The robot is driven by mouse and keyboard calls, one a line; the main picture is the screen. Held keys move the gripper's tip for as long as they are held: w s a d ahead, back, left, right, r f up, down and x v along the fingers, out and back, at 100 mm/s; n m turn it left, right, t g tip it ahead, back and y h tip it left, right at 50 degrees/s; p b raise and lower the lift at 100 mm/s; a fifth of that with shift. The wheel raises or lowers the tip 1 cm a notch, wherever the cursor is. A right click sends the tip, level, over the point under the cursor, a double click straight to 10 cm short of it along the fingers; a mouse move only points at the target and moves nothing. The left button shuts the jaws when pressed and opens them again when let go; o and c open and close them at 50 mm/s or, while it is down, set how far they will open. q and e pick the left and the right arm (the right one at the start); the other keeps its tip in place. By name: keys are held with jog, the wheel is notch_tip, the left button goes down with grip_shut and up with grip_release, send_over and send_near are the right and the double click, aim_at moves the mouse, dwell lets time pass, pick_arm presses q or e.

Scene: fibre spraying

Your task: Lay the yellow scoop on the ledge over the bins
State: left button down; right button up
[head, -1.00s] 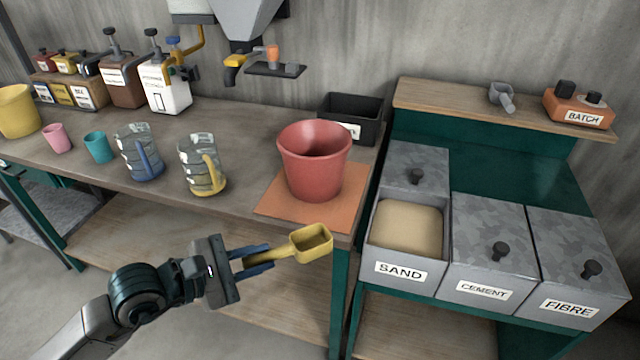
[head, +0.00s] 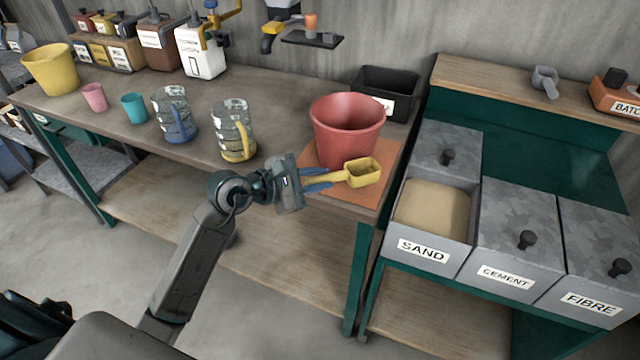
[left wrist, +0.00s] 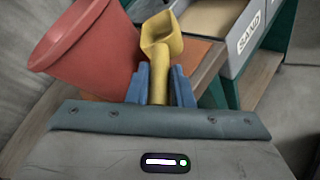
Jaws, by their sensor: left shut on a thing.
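My left gripper (head: 318,180) is shut on the handle of the yellow scoop (head: 362,172). In the head view the scoop is in front of the red bucket, over the orange mat's front part. The left wrist view shows the scoop (left wrist: 161,45) pointing away between the blue fingers (left wrist: 160,84), beside the bucket. The wooden ledge (head: 500,82) runs above and behind the bins at the right. The sand bin (head: 432,247) is open with sand in it; the cement bin (head: 515,240) and fibre bin (head: 600,250) have closed lids. My right gripper is not in view.
A grey scoop (head: 545,80) and an orange batch box (head: 618,95) sit on the ledge; its left part is bare. The red bucket (head: 346,130) stands on the orange mat (head: 385,180). A black tray (head: 392,90) is behind it. Two clear jugs stand left of the bucket.

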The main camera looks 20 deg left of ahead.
pick_arm(q)
jog(key=shift+w+r, duration=0.1)
jog(key=shift+w, duration=0.35)
notch_tip(320, 180, down, 4)
jog(key=shift+r+p, duration=0.15)
jog(key=shift+p, duration=0.4)
jog(key=c, duration=1.3)
grip_release()
